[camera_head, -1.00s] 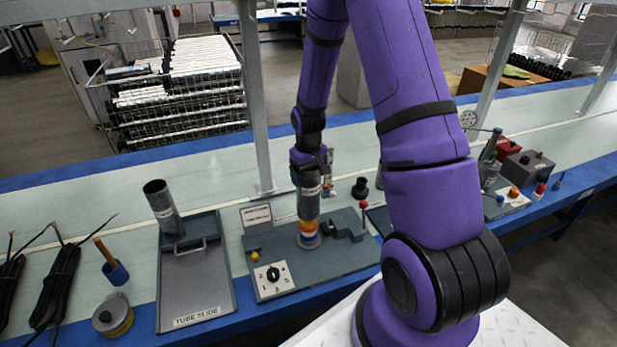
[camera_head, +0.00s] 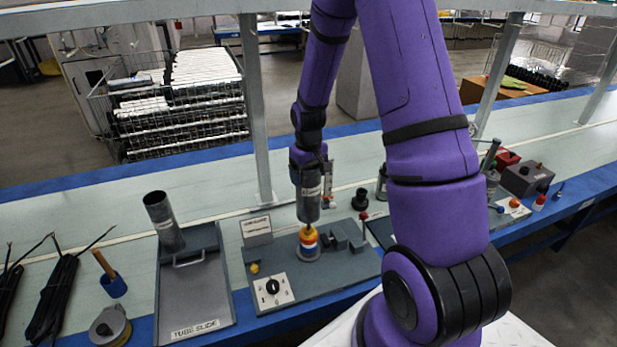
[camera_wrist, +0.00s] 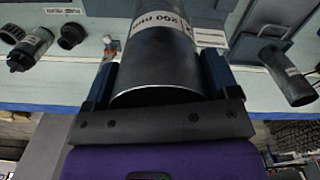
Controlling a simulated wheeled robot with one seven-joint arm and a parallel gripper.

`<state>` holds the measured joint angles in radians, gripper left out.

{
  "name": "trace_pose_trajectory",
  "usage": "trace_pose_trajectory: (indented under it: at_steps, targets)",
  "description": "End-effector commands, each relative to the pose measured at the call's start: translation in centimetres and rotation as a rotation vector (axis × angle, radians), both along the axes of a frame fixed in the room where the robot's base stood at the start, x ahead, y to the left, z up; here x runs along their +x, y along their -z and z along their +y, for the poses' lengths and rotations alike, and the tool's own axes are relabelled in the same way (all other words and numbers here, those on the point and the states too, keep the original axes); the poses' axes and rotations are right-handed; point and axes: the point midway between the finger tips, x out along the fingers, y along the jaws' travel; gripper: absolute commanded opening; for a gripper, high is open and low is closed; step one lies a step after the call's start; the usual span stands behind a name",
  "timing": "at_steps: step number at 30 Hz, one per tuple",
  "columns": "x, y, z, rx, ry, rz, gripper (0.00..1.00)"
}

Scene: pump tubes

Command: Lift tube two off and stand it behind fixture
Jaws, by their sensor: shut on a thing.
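My gripper (camera_head: 309,172) is shut on the upper part of a dark grey tube (camera_head: 309,210). In the wrist view, the tube (camera_wrist: 160,55) lies between the two fingers, its open rim towards the camera and a white label partly readable. In the head view, the tube is upright above the coloured ring stack (camera_head: 308,243) on the grey fixture (camera_head: 285,265). The tube's lower end is at the top of the rings; I cannot tell whether they still touch.
A small sign (camera_head: 256,227) and a shelf post (camera_head: 258,130) stand behind the fixture. A black knob part (camera_head: 361,198) stands behind it to the right.

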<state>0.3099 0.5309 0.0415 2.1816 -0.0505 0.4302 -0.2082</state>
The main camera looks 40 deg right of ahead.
Motion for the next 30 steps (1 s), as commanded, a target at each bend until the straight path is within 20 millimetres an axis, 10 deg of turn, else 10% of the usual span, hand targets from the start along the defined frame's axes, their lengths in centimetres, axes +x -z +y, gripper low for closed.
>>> trace_pose_trajectory:
  at_steps: [30]
  targets:
    - [0.1,-2.6,0.0,0.0,0.0,-0.002,0.47]
